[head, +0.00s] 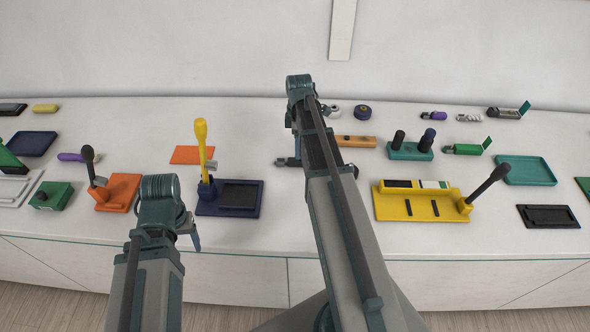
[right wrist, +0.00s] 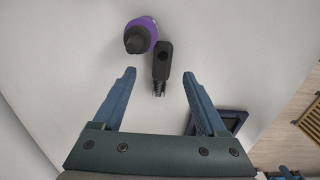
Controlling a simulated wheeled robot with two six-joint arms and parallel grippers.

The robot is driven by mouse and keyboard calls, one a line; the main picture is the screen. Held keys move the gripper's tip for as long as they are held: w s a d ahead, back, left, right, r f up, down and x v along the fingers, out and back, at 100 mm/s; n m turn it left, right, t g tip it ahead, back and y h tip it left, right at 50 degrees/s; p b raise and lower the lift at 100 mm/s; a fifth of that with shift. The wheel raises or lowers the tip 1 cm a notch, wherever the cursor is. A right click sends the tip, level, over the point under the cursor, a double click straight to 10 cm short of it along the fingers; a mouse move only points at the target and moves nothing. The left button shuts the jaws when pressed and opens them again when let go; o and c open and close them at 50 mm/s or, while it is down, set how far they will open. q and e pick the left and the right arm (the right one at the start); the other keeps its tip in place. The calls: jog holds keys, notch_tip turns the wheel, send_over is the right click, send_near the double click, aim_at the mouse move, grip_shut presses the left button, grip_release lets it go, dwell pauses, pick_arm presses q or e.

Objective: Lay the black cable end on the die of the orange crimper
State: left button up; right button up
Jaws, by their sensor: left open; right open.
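The orange crimper (head: 124,187) stands at the left of the bench with its black lever (head: 89,158) raised. No cable lies visibly on it. A short black piece (right wrist: 161,60) with a ribbed end shows in the right wrist view; it looks like the black cable end. It lies just ahead of and between the parted fingertips of my right gripper (right wrist: 158,75), which is open and empty. In the head view my right arm hides this spot. My left gripper (head: 191,236) is open and empty near the front edge, right of the orange crimper.
A purple piece with a black tip (right wrist: 140,36) lies close beside the black piece. A navy crimper (head: 236,202) with a yellow lever stands behind my left gripper. A yellow crimper (head: 418,207) stands right of my right arm. A green box (head: 51,195) sits left of the orange crimper.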

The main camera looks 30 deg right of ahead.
aim_at(291, 162)
pick_arm(q)
jog(key=shift+f, duration=0.5)
pick_arm(e)
jog(key=shift+f, duration=0.55)
pick_arm(q)
jog(key=shift+f, duration=0.1)
pick_arm(e)
jog(key=shift+f, duration=0.1)
notch_tip(291, 162, down, 5)
jog(key=b, duration=0.5)
jog(key=shift+s+a+b, duration=0.1)
jog(key=shift+a+b, duration=0.05)
jog(key=shift+b, duration=0.15)
pick_arm(q)
notch_tip(291, 162, down, 5)
pick_arm(e)
grip_shut()
